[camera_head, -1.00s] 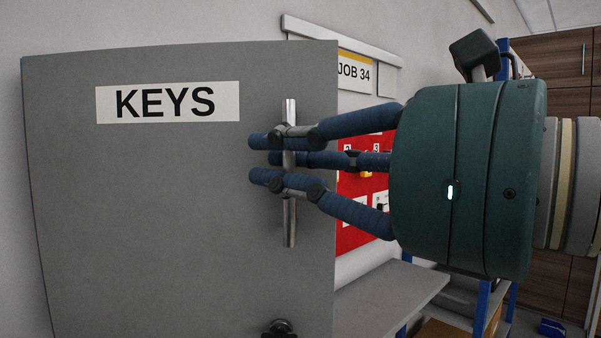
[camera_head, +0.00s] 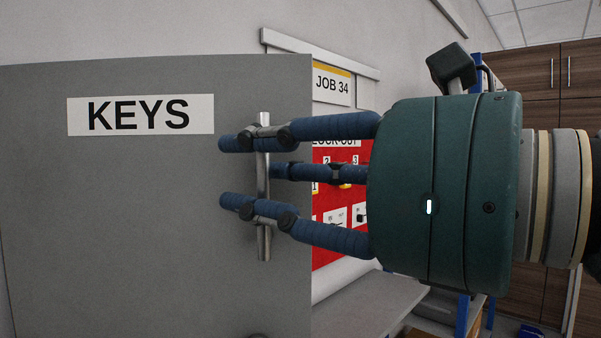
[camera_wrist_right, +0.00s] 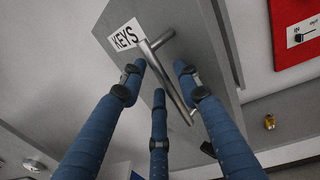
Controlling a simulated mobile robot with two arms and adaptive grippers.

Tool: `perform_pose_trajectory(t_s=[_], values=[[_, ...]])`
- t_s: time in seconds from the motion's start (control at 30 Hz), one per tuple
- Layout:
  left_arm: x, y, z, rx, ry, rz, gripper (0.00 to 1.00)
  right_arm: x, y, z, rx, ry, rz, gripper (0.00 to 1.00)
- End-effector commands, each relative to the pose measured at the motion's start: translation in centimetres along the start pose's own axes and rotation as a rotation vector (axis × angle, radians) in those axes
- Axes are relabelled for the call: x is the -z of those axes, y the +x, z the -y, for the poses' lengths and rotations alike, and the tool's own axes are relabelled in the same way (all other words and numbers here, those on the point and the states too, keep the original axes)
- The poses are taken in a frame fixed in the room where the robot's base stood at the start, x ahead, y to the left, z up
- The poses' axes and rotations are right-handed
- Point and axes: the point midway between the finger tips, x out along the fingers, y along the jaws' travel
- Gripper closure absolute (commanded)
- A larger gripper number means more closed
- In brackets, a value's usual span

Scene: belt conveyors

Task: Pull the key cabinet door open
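The grey key cabinet door (camera_head: 120,220) fills the left of the head view. It has a white KEYS label (camera_head: 141,114), which also shows in the wrist view (camera_wrist_right: 126,35). A vertical metal bar handle (camera_head: 264,243) stands near the door's right edge. My right gripper (camera_head: 255,170) reaches in from the right, with its blue fingers around the handle. Two fingers cross in front of the bar; the third ends beside it. In the wrist view the handle (camera_wrist_right: 170,85) slants among the fingers. Firm contact is unclear. My left gripper is out of view.
A red lock-out board (camera_head: 330,235) and a JOB 34 sign (camera_head: 332,84) are on the wall to the right of the door. A grey worktop (camera_head: 370,300) lies below the board. Brown wooden cabinets (camera_head: 525,85) stand at the far right.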

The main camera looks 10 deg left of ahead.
Motion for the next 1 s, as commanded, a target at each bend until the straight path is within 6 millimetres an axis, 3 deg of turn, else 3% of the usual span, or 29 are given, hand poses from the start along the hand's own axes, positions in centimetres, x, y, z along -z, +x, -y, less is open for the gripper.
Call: perform_pose_trajectory(t_s=[0.53,0.7,1.0], values=[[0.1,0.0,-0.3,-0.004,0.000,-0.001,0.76,-0.1,-10.1,0.1,0.005,-0.001,0.004,0.68],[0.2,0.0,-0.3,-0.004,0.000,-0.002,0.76,0.0,-11.5,0.1,0.003,-0.001,0.002,0.68],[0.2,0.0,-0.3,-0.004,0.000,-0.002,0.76,0.0,-11.7,0.0,0.002,-0.001,0.001,0.70]])
